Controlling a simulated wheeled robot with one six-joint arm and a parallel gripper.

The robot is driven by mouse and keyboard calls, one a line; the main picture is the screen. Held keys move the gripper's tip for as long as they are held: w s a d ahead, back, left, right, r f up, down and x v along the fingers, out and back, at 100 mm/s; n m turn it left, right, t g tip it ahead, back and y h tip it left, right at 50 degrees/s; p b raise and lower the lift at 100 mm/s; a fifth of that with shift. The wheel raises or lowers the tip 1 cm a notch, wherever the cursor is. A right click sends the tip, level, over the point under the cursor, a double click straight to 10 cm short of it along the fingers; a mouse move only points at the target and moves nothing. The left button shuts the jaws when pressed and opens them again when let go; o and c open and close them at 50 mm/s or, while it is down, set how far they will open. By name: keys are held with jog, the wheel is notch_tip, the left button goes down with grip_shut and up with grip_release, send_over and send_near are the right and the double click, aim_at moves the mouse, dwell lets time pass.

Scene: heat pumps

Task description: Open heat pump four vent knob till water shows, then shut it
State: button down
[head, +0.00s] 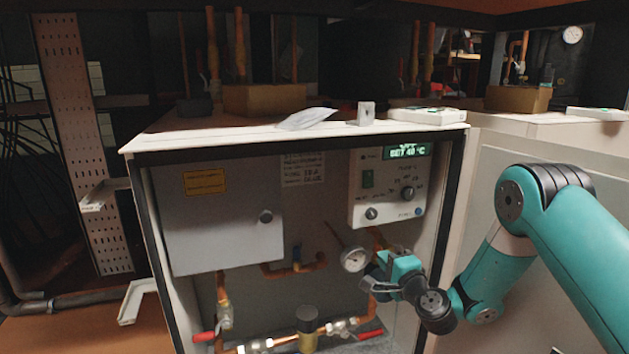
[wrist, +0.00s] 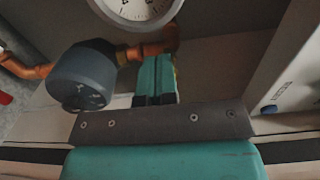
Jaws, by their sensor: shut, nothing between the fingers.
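The open heat pump cabinet (head: 140,148) fills the middle of the head view; its number cannot be read for sure. My gripper (head: 383,270) is shut and empty, just right of the gauge and in front of the pipework. In the wrist view its teal fingers (wrist: 155,78) are together below the gauge (wrist: 137,8), near a copper pipe and a dark cylindrical cap (wrist: 82,76). No water is visible.
A control panel (head: 370,190) with knobs and a lit display reading "SET 40 °C" hangs above my gripper. A grey box (head: 225,235) is at left. Red-handled valves (head: 370,334) sit low. Small items, including a white device (head: 428,115), lie on the cabinet top.

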jog(key=shift+w+r, duration=0.55)
jog(key=shift+r, duration=0.2)
jog(key=shift+a, duration=0.2)
jog(key=b+v, duration=0.6)
jog(key=b, duration=0.3)
jog(key=shift+s+f, duration=0.15)
jog(key=shift+f, duration=0.25)
jog(key=shift+a, duration=0.15)
